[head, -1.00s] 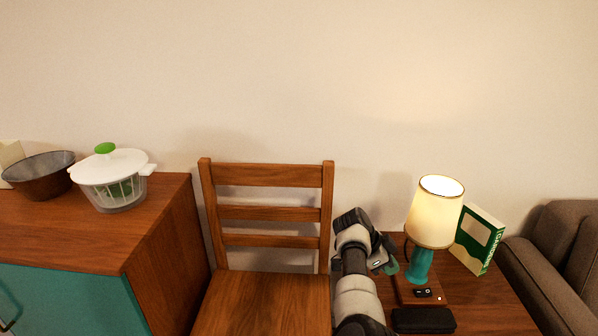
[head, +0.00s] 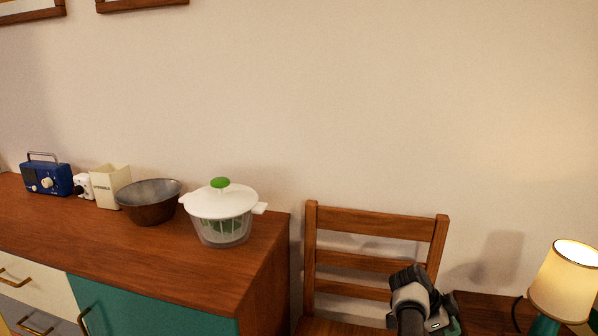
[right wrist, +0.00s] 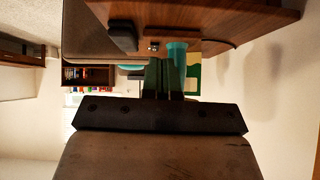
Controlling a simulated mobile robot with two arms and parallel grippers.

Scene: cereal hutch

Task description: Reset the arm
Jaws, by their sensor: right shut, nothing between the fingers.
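My right arm rises from the bottom edge in the head view, in front of the wooden chair (head: 375,221). Its gripper (head: 447,322) is partly hidden by the wrist and the frame's bottom edge. In the right wrist view the two dark green fingers (right wrist: 163,78) are together, with nothing between them. The side table (right wrist: 210,22) shows beyond them, upside down in that view. My left gripper is not in view.
A wooden sideboard (head: 150,262) at left carries a blue radio (head: 47,178), a cream container (head: 110,186), a dark bowl (head: 148,203) and a white-lidded salad spinner (head: 222,214). A lit lamp (head: 565,283) stands at right.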

